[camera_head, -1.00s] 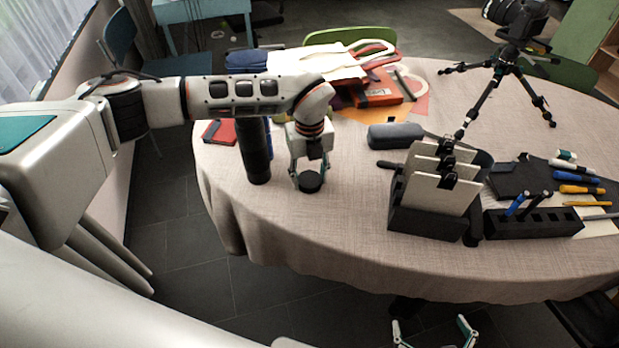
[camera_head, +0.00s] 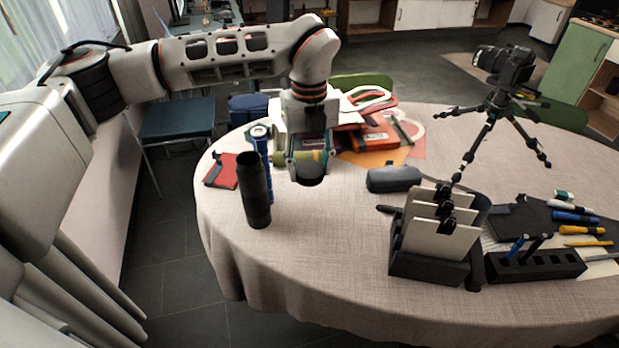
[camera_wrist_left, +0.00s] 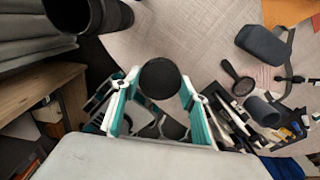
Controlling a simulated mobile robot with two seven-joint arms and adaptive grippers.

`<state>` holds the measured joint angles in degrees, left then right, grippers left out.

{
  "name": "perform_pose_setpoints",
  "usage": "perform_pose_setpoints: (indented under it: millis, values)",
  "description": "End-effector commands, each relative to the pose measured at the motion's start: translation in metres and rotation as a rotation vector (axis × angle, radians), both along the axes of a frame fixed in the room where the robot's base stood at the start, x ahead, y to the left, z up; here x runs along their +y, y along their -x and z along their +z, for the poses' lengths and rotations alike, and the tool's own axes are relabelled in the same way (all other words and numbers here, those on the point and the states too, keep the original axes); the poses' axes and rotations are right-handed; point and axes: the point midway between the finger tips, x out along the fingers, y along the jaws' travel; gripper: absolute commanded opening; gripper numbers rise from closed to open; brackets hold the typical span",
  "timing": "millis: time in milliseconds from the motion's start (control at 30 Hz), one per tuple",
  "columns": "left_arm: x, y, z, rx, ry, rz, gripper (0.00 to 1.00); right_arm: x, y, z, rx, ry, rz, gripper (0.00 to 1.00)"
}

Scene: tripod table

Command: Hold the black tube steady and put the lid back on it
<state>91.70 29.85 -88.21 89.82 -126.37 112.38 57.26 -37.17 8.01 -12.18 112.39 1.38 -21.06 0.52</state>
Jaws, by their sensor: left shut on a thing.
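The black tube (camera_head: 255,195) stands upright near the left edge of the table. In the left wrist view its dark open top (camera_wrist_left: 72,12) shows at the upper left. My left gripper (camera_head: 310,168) is shut on the round black lid (camera_head: 307,176) and holds it above the table, to the right of the tube and apart from it. In the left wrist view the lid (camera_wrist_left: 160,78) sits between the fingertips. My right gripper is in neither view.
A blue-and-white bottle (camera_head: 261,140) stands just behind the tube, with a red notebook (camera_head: 222,172) nearby. Bags lie behind my gripper. A grey case (camera_head: 394,179), a black card holder (camera_head: 428,266) and a camera tripod (camera_head: 487,125) stand right. The cloth in front of the tube is clear.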

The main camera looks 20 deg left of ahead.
Motion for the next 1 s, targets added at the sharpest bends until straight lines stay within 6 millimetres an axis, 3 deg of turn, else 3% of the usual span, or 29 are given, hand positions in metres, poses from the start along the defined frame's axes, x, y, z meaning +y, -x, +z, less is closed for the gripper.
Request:
perform_pose_setpoints:
  millis: [400, 533, 567, 767, 1000]
  values:
    - [0.000, 0.000, 0.004, -0.001, -0.001, 0.000, 0.28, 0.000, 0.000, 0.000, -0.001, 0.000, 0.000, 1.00]
    - [0.000, 0.000, 0.004, -0.001, -0.001, -0.017, 0.28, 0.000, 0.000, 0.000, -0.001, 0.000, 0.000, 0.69]
    - [0.001, 0.001, 0.004, -0.001, -0.001, -0.032, 0.28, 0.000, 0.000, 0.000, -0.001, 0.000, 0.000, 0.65]
    - [0.008, 0.007, -0.001, 0.000, -0.001, -0.309, 0.28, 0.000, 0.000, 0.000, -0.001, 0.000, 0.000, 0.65]
    - [0.021, 0.021, -0.007, 0.000, -0.002, -0.860, 0.28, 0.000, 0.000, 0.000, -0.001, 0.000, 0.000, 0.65]
